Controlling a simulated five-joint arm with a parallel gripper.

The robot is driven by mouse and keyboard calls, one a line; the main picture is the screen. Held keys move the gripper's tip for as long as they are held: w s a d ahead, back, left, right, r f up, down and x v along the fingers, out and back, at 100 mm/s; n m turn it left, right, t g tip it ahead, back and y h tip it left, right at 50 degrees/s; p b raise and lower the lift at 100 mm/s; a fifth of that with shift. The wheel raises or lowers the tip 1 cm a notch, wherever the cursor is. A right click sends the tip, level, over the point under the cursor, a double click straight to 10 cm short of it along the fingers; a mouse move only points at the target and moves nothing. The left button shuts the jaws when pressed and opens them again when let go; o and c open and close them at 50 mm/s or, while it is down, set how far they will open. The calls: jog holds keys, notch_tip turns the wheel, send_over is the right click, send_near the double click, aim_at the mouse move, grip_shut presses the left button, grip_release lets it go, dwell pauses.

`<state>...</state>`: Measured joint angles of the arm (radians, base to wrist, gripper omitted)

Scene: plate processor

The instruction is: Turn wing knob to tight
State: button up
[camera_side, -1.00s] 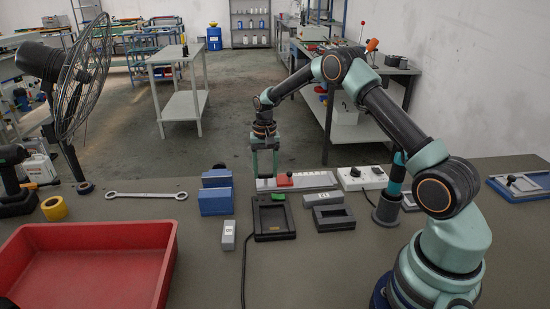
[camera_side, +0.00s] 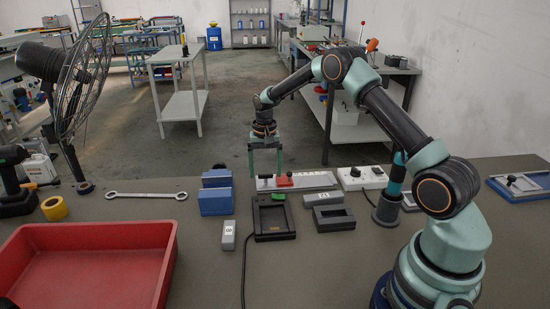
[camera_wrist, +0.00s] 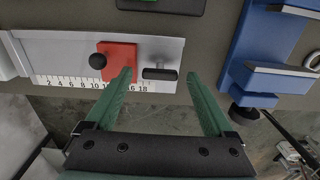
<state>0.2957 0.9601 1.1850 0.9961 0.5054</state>
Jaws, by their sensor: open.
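A long pale scale plate (camera_wrist: 60,60) with printed numbers carries a red sliding block (camera_wrist: 120,58) with a black ball. To the right of the block in the wrist view is a dark grey wing knob (camera_wrist: 160,73), its bar lying crosswise in that picture. My gripper (camera_wrist: 160,73) is open and empty, with one green finger on each side of the knob in that view. In the side view my gripper (camera_side: 265,174) points down at the left end of the scale plate (camera_side: 315,180). I cannot tell whether the fingers touch the knob.
Blue blocks (camera_side: 215,200) stand just left of the plate. A white power strip (camera_side: 362,177) is to the right, a red tray (camera_side: 90,262) at front left.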

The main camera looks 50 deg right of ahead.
aim_at(265, 175)
notch_tip(265, 175, up, 12)
dwell(0.5)
jog(key=s+a+r+n+t, duration=0.3)
jog(key=s+a+r+n, duration=0.1)
jog(key=s+a+r, duration=0.6)
jog(key=s+a+n+t, duration=0.2)
jog(key=s+a+n, duration=0.3)
jog(key=s, duration=0.7)
jog(key=shift+s+a+f+t, duration=0.2)
jog(key=shift+a+f+t, duration=0.05)
jog(key=shift+t, duration=0.05)
